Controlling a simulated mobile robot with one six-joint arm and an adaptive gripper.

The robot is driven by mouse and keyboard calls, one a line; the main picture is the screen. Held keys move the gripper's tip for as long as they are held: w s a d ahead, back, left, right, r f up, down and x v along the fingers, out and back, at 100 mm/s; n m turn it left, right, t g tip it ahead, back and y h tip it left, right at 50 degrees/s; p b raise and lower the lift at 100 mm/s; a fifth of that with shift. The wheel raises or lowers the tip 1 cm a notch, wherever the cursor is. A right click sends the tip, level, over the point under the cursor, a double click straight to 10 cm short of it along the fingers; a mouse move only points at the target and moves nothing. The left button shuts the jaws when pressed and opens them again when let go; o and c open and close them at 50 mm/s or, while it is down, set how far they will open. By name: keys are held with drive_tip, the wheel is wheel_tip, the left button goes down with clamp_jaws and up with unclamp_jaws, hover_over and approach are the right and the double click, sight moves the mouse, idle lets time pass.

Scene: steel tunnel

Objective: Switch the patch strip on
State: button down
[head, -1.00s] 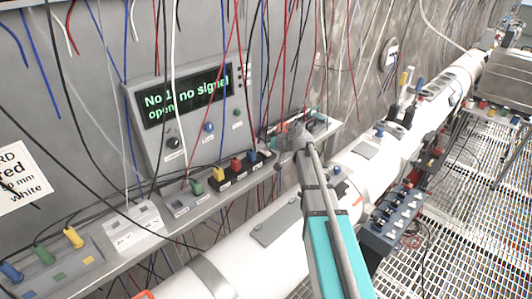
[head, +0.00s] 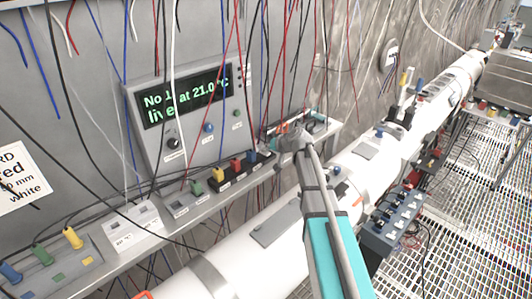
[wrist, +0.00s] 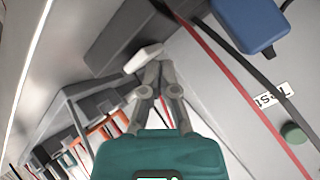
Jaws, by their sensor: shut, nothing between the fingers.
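My gripper (head: 294,140) reaches over the shelf beside the grey display box; it is shut and empty. In the wrist view its fingertips (wrist: 154,72) are together, close to a small white piece (wrist: 145,57) that looks like a switch; I cannot tell whether they touch. A strip with orange and grey parts (wrist: 105,130) lies left of the fingers, partly hidden by my gripper in the head view (head: 312,119). I cannot read a label that marks it as the patch strip. The display (head: 184,97) reads "No 1 at 21.0 °C" and "live" in green.
A black block with coloured plugs (head: 236,172) stands on the shelf left of my gripper. Many loose wires hang across the wall. A white pipe (head: 270,225) runs below the shelf. A dark blue box with knobs (head: 392,222) stands right of the pipe.

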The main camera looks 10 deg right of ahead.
sight(268, 154)
drive_tip(key=shift+s+r, duration=0.1)
drive_tip(key=shift+s, duration=0.1)
drive_tip(key=shift+r+p, duration=0.35)
drive_tip(key=shift+p, duration=0.2)
drive_tip(key=shift+r, duration=0.15)
drive_tip(key=shift+s+d+r+p, duration=0.1)
drive_tip(key=shift+s+r+p, duration=0.05)
drive_tip(key=shift+r+p, duration=1.1)
drive_tip(key=shift+s+d+r+p, duration=0.1)
drive_tip(key=shift+r+p, duration=1.05)
drive_tip(key=shift+p, duration=0.1)
drive_tip(key=shift+s+f, duration=0.1)
